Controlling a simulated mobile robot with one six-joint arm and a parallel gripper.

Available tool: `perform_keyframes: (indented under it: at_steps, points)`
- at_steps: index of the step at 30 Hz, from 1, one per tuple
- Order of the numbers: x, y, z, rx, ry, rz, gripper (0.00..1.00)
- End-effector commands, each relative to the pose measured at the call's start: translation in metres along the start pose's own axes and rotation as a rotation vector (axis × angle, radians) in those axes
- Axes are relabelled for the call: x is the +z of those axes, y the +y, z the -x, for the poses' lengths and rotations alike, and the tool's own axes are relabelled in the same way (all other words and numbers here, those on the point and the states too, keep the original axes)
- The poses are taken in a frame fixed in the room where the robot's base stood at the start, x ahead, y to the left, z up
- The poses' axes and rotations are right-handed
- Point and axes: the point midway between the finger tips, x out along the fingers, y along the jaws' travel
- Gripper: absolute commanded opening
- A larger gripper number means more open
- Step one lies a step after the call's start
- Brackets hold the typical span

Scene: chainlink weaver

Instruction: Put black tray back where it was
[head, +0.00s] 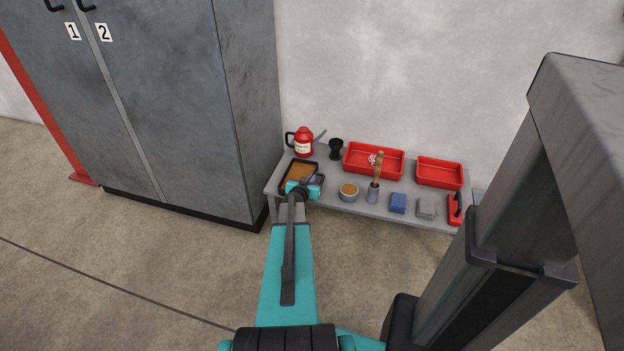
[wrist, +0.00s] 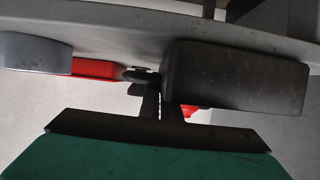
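The black tray (head: 286,186), with brown contents, is at the left end of the grey bench. Its dark side (wrist: 235,78) fills the right of the wrist view, where the scene appears upside down, and looks to be at bench level. My gripper (head: 309,181) is over the tray's right side in the head view and hides part of it. In the wrist view the dark fingers (wrist: 158,88) reach to the tray's near left corner. Whether they pinch its rim or only stand beside it cannot be told.
The bench (head: 333,202) also holds a red jug (head: 303,145), a black cup (head: 336,149), two red trays (head: 356,171) (head: 440,185), a round tin (head: 348,196), a brush holder (head: 372,194), blue cloths (head: 398,203) and grey cloths (head: 427,208). A grey cabinet (head: 180,110) stands left.

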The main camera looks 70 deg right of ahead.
Motion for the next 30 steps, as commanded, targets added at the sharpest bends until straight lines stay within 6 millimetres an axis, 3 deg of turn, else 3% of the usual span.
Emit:
perform_keyframes:
  at_steps: [1,5,19,30]
  points:
    - [0.0,0.0,-0.001,0.001,0.001,-0.001,0.0]
    - [0.001,0.0,-0.001,0.0,0.0,0.0,0.21]
    - [-0.001,0.001,0.003,0.0,0.0,0.0,0.22]
    - [-0.002,0.001,0.035,0.0,-0.001,0.001,0.22]
